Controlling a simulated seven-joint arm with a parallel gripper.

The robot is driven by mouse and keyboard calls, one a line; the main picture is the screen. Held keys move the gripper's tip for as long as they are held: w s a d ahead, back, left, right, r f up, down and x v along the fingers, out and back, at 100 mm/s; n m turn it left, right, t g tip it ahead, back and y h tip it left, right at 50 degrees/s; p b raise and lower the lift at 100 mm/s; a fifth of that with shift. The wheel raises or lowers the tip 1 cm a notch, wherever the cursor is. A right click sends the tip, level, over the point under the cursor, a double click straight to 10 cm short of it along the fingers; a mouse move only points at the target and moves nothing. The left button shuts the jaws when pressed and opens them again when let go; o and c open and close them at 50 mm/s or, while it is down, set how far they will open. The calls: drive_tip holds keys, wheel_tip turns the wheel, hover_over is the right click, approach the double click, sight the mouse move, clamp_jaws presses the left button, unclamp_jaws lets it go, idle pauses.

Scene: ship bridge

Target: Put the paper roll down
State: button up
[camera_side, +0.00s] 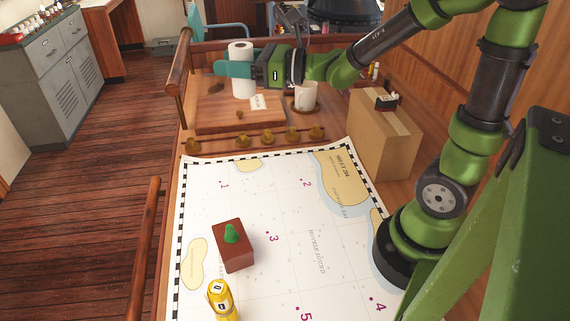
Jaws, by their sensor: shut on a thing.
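The paper roll (241,52) is white and upright, over the wooden board at the back of the table. My gripper (240,70) has teal fingers that reach left across the roll's middle and are shut on it. The green gripper body is to the right of the roll. The fingers hide part of the roll's side. I cannot tell whether the roll's lower end touches the board (209,118) or hangs slightly above it.
A white mug (306,95) stands right of the roll, near a small card (259,102). A cardboard box (383,137) stands at right. Several brass knobs (268,136) line the board's front. A chart (285,200) bears a red-brown block (234,252) and a yellow object (222,300).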

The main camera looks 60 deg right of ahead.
drive_tip(key=s+a+f+n+g+y, duration=0.9)
drive_tip(key=a+f+n+g+y, duration=0.1)
drive_tip(key=a+f+g, duration=0.2)
drive_tip(key=s+f+n+g+h, duration=0.4)
drive_tip(key=s+f+n+g, duration=0.4)
drive_tip(key=s+n+g, duration=0.6)
drive_tip(key=s+d+f+n+g+h, duration=0.1)
drive_tip(key=s+d+n+g+h, duration=0.25)
drive_tip(key=d+n+h, duration=0.5)
drive_tip(key=s+d+f+n+g+h, duration=0.25)
drive_tip(key=d+g+h, duration=0.2)
drive_tip(key=h, duration=0.75)
drive_tip(key=w+d+r+n+t+h, duration=0.5)
drive_tip(key=w+d+n+t+h, duration=0.55)
drive_tip(key=t, duration=0.45)
drive_tip(key=shift+n, duration=0.85)
drive_tip(key=shift+w+a+f, duration=0.25)
drive_tip(key=shift+w+f, duration=0.05)
drive_tip(key=shift+f, duration=0.8)
drive_tip(key=shift+w+a+f, duration=0.3)
drive_tip(key=shift+f, duration=0.75)
drive_tip(key=shift+w+a+f, duration=0.25)
drive_tip(key=shift+w+f, duration=0.05)
drive_tip(key=shift+f, duration=0.8)
